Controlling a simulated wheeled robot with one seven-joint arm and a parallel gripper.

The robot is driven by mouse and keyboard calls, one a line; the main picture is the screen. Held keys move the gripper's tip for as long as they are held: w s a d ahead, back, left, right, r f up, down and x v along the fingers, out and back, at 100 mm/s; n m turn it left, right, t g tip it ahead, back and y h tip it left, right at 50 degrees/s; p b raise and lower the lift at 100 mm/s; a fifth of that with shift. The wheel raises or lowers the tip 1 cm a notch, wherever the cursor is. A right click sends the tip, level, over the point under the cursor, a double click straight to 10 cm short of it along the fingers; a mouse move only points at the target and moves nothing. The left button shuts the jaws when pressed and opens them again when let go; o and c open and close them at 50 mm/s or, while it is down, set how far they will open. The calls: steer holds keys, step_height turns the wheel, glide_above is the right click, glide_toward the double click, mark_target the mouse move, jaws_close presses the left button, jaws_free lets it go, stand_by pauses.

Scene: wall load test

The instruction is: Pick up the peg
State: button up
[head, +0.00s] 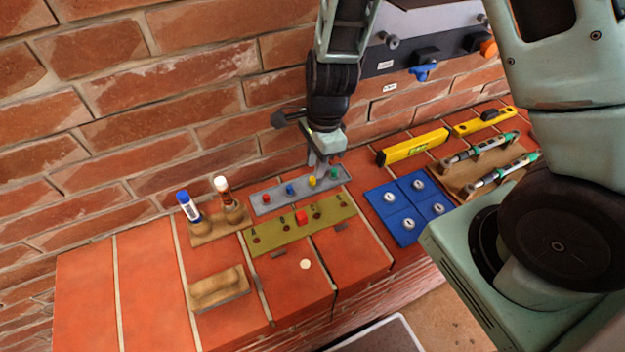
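A grey strip (278,194) lies on the brick ledge near the wall and holds several small coloured pegs in a row. From left to right they are a red peg (266,198), a blue peg (290,189), a yellow peg (312,181) and a green peg (333,173). My gripper (320,164) points down at the right part of this strip, close to the yellow and green pegs. The fingers are small and partly merge with the strip behind them, so I cannot tell their opening or whether they touch a peg.
An olive board (276,238) with dark holes and a red block (301,217) lies in front. A grey wall panel (440,27) is behind. The ledge's left end is bare.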

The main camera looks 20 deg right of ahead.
mark_target(313, 178)
steer(key=shift+w+a+f+p, duration=0.1)
steer(key=shift+a+f+p, duration=0.1)
steer(key=shift+f, duration=0.85)
steer(key=shift+a+f+p, duration=0.1)
steer(key=shift+f+p, duration=0.05)
steer(key=shift+f, duration=0.9)
jaws_close()
